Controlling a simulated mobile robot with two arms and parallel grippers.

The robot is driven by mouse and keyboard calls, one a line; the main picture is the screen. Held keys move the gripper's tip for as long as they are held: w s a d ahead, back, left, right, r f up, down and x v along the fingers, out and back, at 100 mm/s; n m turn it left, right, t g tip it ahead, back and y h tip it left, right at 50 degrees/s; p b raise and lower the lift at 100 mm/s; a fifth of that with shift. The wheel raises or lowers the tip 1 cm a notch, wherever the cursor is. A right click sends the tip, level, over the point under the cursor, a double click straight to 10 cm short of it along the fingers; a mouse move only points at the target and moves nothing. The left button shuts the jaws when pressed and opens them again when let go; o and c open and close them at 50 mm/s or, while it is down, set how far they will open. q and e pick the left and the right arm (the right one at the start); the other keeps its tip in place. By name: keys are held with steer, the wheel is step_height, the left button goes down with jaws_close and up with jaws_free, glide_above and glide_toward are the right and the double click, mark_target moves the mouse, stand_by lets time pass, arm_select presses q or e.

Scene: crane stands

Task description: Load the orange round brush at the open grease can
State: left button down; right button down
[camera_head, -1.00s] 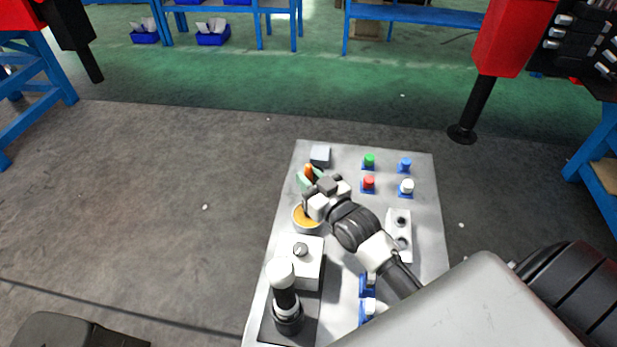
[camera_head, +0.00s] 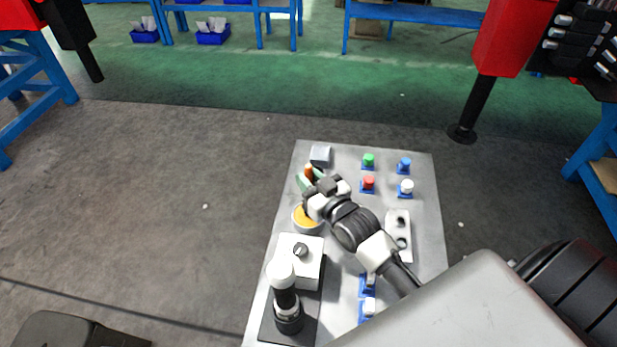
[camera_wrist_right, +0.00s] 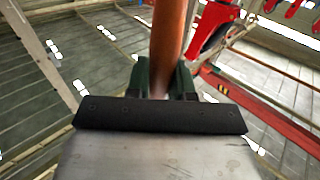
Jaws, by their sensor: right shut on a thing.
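My right gripper (camera_head: 312,179) is over the far left part of the grey panel, shut on the orange brush handle (camera_head: 308,171). In the right wrist view the brush handle (camera_wrist_right: 169,45) rises between the two dark green fingers (camera_wrist_right: 165,80). The brush's bristle end is hidden. The open grease can (camera_head: 305,219), a round pale can with yellow-orange grease, stands on the panel just below the gripper in the picture, partly covered by my wrist. I cannot tell whether the brush touches it. My left gripper is not in view.
The panel (camera_head: 425,226) also bears green (camera_head: 368,160), red (camera_head: 367,183), blue (camera_head: 404,164) and white (camera_head: 406,187) knobs, a white box (camera_head: 307,262) with a knob, and a black post with a white top (camera_head: 281,272).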

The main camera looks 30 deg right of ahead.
mark_target(309, 166)
steer(key=shift+r+p, duration=3.25)
steer(key=shift+r, duration=0.25)
steer(key=shift+f, duration=0.1)
